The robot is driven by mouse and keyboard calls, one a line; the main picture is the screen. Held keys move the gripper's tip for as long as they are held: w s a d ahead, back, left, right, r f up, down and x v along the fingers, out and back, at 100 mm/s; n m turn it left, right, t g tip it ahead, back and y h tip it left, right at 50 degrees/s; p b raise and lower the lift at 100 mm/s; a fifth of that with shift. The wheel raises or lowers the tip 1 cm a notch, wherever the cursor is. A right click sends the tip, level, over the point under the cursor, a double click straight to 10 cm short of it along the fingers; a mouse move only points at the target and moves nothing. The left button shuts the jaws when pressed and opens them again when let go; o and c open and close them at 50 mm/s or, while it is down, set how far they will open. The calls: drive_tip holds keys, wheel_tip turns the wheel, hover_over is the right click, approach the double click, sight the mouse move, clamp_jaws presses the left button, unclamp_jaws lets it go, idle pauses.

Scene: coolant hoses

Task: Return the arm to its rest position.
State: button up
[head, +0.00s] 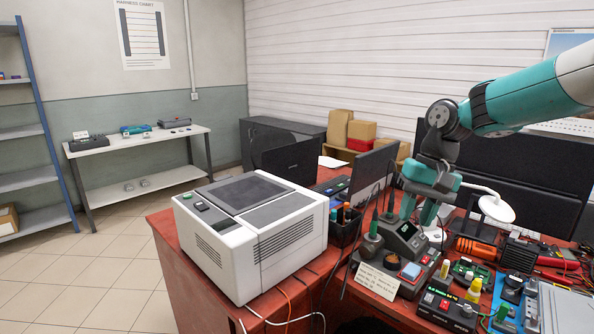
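My arm (530,95), teal and dark grey, reaches in from the upper right and bends downward at its wrist. My gripper (418,212) points down over the cluttered red workbench (185,290). Its two teal fingers show apart, with a gap and no held object visible between them. The fingertips are close to a dark soldering station (406,236) in the picture; whether they touch it cannot be told. No coolant hose can be made out.
A white boxy machine (250,235) stands on the bench's left. A white lamp (497,208), a red-and-black power unit (447,305) and several tools crowd the right. Dark monitors (290,160) stand behind. A side table (135,142) and shelf (40,170) are far left; the tiled floor between is clear.

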drive_tip(key=s+a+n, duration=0.2)
drive_tip(key=s+n, duration=0.1)
drive_tip(key=s, duration=0.6)
drive_tip(key=s+a+n+y, duration=0.1)
drive_tip(key=s+a+n, duration=0.2)
drive_tip(key=s, duration=0.7)
drive_tip(key=s+a+n+t, duration=0.1)
drive_tip(key=s+a+n, duration=0.1)
drive_tip(key=s, duration=0.8)
drive_tip(key=shift+a+r+n, duration=0.4)
drive_tip(key=shift+a+r, duration=0.05)
drive_tip(key=shift+a, duration=0.15)
